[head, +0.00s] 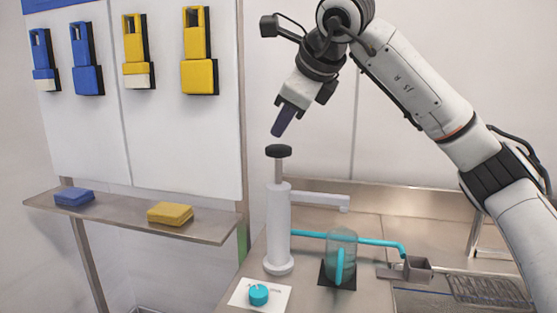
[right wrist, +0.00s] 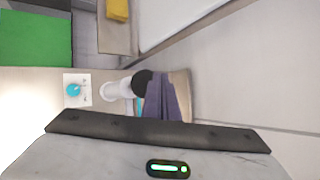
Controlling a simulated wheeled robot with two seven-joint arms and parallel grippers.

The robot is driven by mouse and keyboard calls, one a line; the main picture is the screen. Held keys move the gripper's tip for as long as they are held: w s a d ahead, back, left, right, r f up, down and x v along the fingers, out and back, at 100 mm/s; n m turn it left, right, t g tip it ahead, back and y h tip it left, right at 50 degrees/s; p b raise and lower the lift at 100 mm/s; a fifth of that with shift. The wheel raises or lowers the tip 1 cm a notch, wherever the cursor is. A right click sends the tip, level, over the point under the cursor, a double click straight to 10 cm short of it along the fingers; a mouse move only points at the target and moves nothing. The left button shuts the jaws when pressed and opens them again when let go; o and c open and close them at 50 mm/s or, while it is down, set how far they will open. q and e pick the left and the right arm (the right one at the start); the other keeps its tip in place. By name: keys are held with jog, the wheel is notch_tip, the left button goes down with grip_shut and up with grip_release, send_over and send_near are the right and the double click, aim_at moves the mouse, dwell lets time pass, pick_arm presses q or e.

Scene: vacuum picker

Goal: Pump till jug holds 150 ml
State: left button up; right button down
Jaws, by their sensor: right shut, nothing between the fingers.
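A white pump (head: 279,225) stands upright on the counter, with a black knob (head: 278,151) on a raised rod. Its spout (head: 320,200) points right. A clear bluish jug (head: 341,257) with a teal handle stands on a black pad right of the pump; its liquid level cannot be read. My right gripper (head: 281,128) is shut and empty, pointing down just above the knob, with a small gap seen in the head view. In the right wrist view the shut fingers (right wrist: 164,100) overlap the black knob (right wrist: 143,84). My left gripper is not in view.
A teal dial (head: 258,294) sits on a white card in front of the pump. A teal pipe (head: 380,241) runs behind the jug to a grey funnel box (head: 417,269). A shelf (head: 130,216) at left holds a blue block and a yellow block (head: 170,213).

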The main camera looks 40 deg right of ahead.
aim_at(283, 149)
jog(key=shift+f, duration=0.15)
dwell(0.8)
dwell(0.9)
jog(key=shift+f, duration=0.1)
jog(key=shift+f, duration=0.35)
jog(key=shift+f+b, duration=1.7)
jog(key=shift+f, duration=0.5)
dwell(1.8)
jog(key=shift+r, duration=0.15)
jog(key=shift+r+p, duration=2.4)
jog(key=shift+r, duration=0.05)
